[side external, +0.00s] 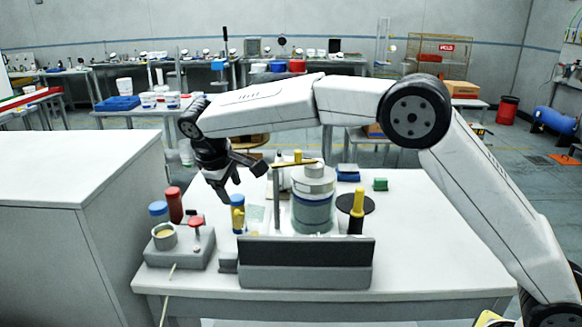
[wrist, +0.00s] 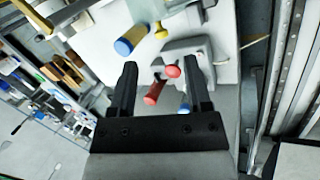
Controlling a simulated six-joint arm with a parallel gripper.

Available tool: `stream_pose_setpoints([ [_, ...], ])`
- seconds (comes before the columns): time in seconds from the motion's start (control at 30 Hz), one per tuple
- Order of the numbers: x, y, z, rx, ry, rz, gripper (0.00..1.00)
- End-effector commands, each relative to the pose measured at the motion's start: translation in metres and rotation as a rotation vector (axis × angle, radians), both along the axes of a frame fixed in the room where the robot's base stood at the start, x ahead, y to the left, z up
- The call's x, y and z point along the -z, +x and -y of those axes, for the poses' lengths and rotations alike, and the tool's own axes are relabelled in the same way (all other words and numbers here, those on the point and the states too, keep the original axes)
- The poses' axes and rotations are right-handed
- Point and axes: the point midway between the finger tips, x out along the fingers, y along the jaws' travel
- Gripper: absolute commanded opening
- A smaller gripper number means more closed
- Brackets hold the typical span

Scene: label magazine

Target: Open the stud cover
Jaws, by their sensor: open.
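My gripper (side external: 232,185) is open and empty above the table, left of the grey-green canister (side external: 312,212). In the wrist view its two fingers (wrist: 161,66) stand wide apart. A grey base (side external: 180,251) at the table's left carries a red mushroom-shaped knob (side external: 196,222) and a round cup (side external: 164,236). In the wrist view the red knob (wrist: 173,71) and a red cylinder (wrist: 154,93) show between the fingers, well beyond them. A blue cylinder with a yellow end (side external: 238,212) stands below the gripper. I cannot tell which part is the stud cover.
A red cylinder (side external: 174,204) and a blue-topped one (side external: 158,209) stand behind the base. A dark panel (side external: 306,252) lines the front. A yellow-black peg (side external: 357,210) stands by a black disc. Blue (side external: 348,174) and green (side external: 380,184) blocks lie behind. The table's right is clear.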

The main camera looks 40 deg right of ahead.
Motion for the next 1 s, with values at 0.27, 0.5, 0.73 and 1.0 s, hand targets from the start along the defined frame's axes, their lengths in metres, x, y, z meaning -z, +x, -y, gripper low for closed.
stream_pose_setpoints([
  [0.27, 0.006, 0.012, -0.007, 0.025, -0.008, 0.055, 0.63],
  [0.5, 0.014, 0.013, -0.004, 0.025, -0.009, 0.051, 0.63],
  [0.73, 0.035, 0.017, 0.005, 0.025, -0.008, 0.05, 0.63],
  [1.0, 0.065, 0.022, 0.016, 0.024, -0.008, 0.05, 0.63],
])
